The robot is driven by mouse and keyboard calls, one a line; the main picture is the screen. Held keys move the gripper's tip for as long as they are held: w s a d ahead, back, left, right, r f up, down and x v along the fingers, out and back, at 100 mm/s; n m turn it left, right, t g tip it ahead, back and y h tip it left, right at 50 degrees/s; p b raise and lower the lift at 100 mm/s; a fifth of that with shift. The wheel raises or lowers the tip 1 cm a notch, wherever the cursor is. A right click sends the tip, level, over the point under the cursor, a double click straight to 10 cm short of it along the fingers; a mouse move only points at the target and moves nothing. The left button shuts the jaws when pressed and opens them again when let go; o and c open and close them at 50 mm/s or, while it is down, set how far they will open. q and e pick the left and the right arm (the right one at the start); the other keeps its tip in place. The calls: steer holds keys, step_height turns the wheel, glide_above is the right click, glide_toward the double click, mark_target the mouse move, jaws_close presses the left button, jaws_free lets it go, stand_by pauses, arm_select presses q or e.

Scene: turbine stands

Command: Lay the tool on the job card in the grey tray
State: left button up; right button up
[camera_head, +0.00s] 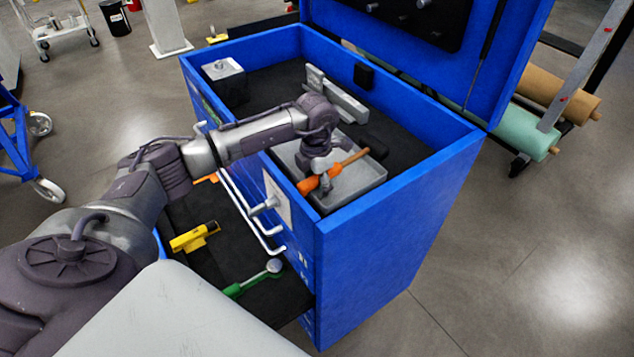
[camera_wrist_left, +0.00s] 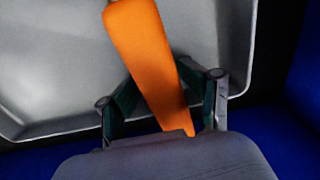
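The grey tray (camera_head: 362,182) sits in the near right corner of the blue cabinet's top compartment. A tool with an orange handle (camera_head: 309,185) and a brown shaft (camera_head: 349,161) slants across the tray. My left gripper (camera_head: 325,181) is over the tray, with its fingers on both sides of the handle. In the left wrist view the fingers (camera_wrist_left: 160,90) close in on the orange handle (camera_wrist_left: 145,45), with the tray (camera_wrist_left: 60,60) behind. I cannot tell whether the tool touches the tray. A white card (camera_head: 277,199) is on the cabinet's front. My right gripper is out of view.
The open drawer (camera_head: 210,262) below holds a yellow tool (camera_head: 194,237) and a green-handled tool with a round head (camera_head: 256,279). A grey metal block (camera_head: 338,97) and a pale box (camera_head: 223,80) stand in the top compartment. The raised lid (camera_head: 505,60) rises behind.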

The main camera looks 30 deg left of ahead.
arm_select(q)
steer(key=shift+r, duration=0.1)
steer(key=shift+o, duration=0.7)
steer(key=shift+a, duration=0.1)
steer(key=shift+r+p, duration=0.95)
steer(key=shift+r, duration=0.5)
steer(key=shift+r+p, duration=1.25)
steer(key=shift+r, duration=0.9)
